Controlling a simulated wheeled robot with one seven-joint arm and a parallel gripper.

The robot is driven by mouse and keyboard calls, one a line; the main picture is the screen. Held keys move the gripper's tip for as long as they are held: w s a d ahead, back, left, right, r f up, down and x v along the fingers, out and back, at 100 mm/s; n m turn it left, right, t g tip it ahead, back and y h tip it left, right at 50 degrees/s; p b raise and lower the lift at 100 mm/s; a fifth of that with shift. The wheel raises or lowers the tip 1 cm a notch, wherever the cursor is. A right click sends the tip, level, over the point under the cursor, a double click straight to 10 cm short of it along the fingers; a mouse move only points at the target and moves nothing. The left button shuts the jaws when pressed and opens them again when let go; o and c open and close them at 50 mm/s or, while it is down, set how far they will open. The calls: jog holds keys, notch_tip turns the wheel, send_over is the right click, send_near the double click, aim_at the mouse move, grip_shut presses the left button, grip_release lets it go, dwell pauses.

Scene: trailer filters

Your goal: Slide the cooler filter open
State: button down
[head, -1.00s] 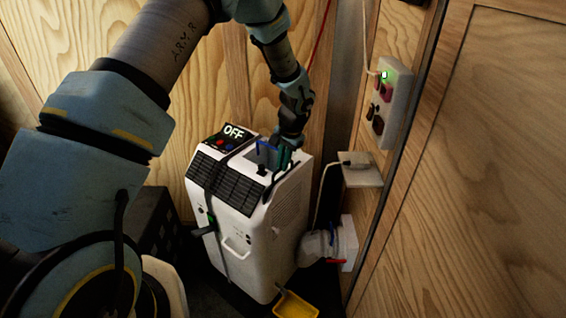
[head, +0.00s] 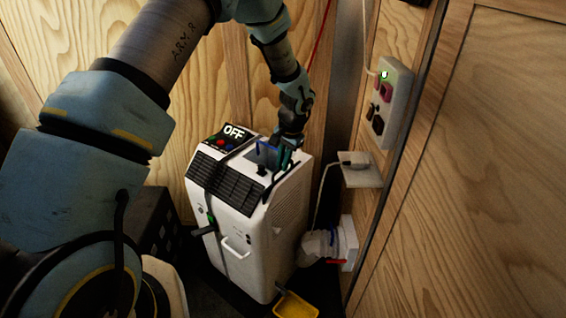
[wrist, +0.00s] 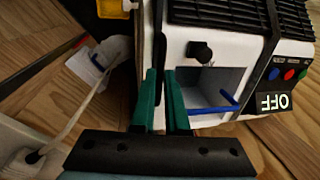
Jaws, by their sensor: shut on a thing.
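The cooler (head: 245,215) is a white upright unit with black top grilles and a panel reading OFF. Its top also shows in the wrist view (wrist: 212,50), with a recess holding a blue bar (wrist: 230,98). My gripper (head: 287,160) is at the cooler's top right edge. In the wrist view, my gripper's green fingers (wrist: 160,75) are shut on a thin dark strip (wrist: 158,35) along that edge, which looks like the filter's edge. Most of the filter is hidden by the fingers and the cooler, so how far it is slid cannot be told.
A wooden wall stands close behind the cooler. On the right are a power strip (head: 390,100), a small shelf with a plug (head: 361,170) and a white hose fitting (head: 318,247). A yellow tray (head: 296,305) lies at the cooler's foot. A black box (head: 155,225) stands left.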

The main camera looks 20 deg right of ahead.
notch_tip(320, 180, up, 22)
jog(key=p, duration=0.8)
jog(key=shift+r+p, duration=0.25)
jog(key=shift+p, duration=0.15)
jog(key=shift+d, duration=0.1)
jog(key=c, duration=1.2)
grip_release()
jog(key=shift+r, duration=0.15)
jog(key=shift+o, duration=1.4)
notch_tip(320, 180, up, 10)
jog(key=s+b, duration=0.2)
jog(key=b, duration=0.1)
jog(key=shift+d+r, duration=0.15)
jog(key=shift+d, duration=0.25)
